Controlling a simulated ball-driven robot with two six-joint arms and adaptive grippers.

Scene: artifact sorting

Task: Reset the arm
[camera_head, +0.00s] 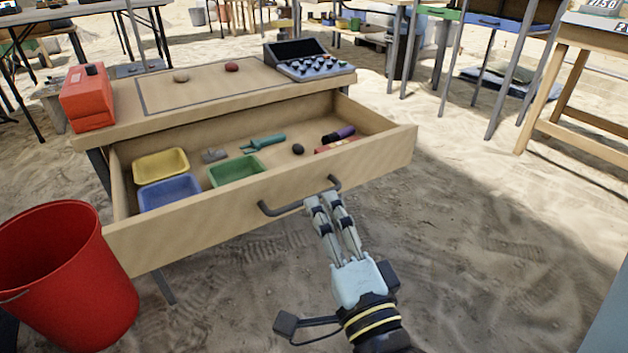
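My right gripper (328,203) comes in from the lower right, and its fingertips are at the dark handle (285,209) on the drawer front. The two fingers lie close together with a narrow gap. I cannot tell whether they grip the handle or only touch it. The wooden drawer (225,222) of the table is pulled open. It holds a yellow tray (160,164), a blue tray (168,192), a green tray (237,171) and several small objects. My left gripper is not in view.
A red bucket (65,275) stands on the sand at the left. On the table top are a red-orange box (87,98), a control panel (308,62), a tan stone (181,76) and a red stone (232,66). Another wooden table (590,40) stands at the right. Sand between is clear.

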